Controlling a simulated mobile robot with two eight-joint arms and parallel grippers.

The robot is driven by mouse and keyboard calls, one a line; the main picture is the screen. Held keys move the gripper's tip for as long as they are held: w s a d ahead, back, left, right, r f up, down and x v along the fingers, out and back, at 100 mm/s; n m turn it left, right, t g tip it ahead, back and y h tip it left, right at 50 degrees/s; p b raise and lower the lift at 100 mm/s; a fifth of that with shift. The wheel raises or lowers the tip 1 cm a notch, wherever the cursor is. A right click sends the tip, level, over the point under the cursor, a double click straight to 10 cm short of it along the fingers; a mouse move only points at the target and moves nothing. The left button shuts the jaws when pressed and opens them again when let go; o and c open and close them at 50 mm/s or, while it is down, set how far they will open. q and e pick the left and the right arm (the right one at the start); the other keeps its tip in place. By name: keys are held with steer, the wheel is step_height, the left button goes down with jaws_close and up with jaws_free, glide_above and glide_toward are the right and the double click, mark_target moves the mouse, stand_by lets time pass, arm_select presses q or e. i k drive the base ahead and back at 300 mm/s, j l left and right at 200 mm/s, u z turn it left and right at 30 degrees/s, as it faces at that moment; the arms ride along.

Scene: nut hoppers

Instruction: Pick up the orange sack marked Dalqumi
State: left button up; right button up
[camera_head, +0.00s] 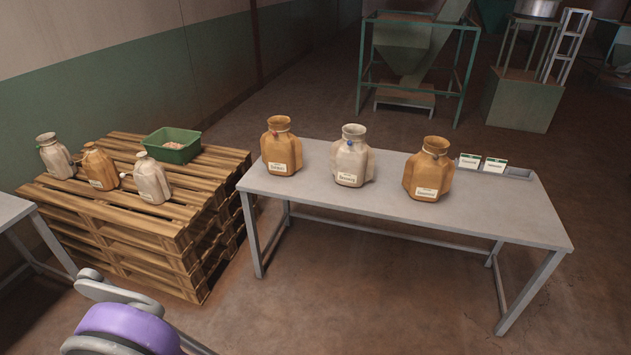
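Two orange-brown sacks stand upright on the grey table (395,208): one at its left end (281,152) and one right of the middle (428,172). A third, smaller orange sack (99,168) is on the wooden pallets, between two pale sacks. Each orange sack has a white label on its front, but the print is too small for me to tell surely which reads Dalqumi. The orange sack at the table's left end has a red tag at its neck. A purple and grey arm part of mine shows at bottom left. Neither gripper is in view.
A pale sack (351,158) with a blue tag stands between the table's orange sacks. White cards (493,165) and a grey tray (518,174) are at the back right. Pale sacks (55,158) (152,181) and a green crate (184,136) are on stacked pallets (120,235). The table's front is clear.

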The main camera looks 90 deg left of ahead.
mark_target(282, 152)
steer(key=u, duration=3)
